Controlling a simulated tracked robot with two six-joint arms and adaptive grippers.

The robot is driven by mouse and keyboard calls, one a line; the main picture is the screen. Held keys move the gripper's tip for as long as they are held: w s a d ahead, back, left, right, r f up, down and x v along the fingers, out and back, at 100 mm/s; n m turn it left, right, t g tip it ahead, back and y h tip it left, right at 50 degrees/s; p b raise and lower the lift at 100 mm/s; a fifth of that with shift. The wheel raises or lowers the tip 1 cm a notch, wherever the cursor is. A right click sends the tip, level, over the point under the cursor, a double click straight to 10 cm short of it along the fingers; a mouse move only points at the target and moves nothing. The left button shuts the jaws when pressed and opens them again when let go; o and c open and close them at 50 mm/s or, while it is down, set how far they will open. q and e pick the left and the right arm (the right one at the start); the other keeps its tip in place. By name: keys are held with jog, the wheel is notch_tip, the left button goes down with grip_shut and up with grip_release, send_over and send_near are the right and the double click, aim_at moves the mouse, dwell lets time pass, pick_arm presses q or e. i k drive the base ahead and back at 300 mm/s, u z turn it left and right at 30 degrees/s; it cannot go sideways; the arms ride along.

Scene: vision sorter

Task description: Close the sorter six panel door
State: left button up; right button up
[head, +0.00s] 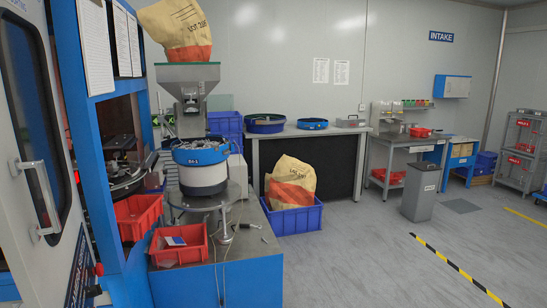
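A white door panel (25,110) fills the left edge, close to me. It has a dark rounded window (32,95) and a pale upright bar handle (46,200). It is cut off by the picture's edge, and I cannot tell whether this is the six panel door or how far it stands open. To its right is the blue-framed sorter (82,125) with an uncovered bay, where dark round machinery (122,170) shows. Neither of my grippers is in view.
Red bins (180,247) and a blue-and-white bowl feeder (202,165) stand beside the sorter on a blue-fronted bench (240,275). A blue crate (295,220) holds a sack (293,180). A grey bin (420,192) stands farther right.

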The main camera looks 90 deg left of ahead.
aim_at(44, 245)
jog(key=z, duration=0.3)
jog(key=i, duration=0.6)
jog(key=u, duration=2.05)
jog(key=i, duration=0.3)
jog(key=u, duration=2.65)
jog(key=k, duration=0.35)
jog(key=u, duration=0.4)
jog(key=i, duration=1.45)
jog(key=z, duration=0.45)
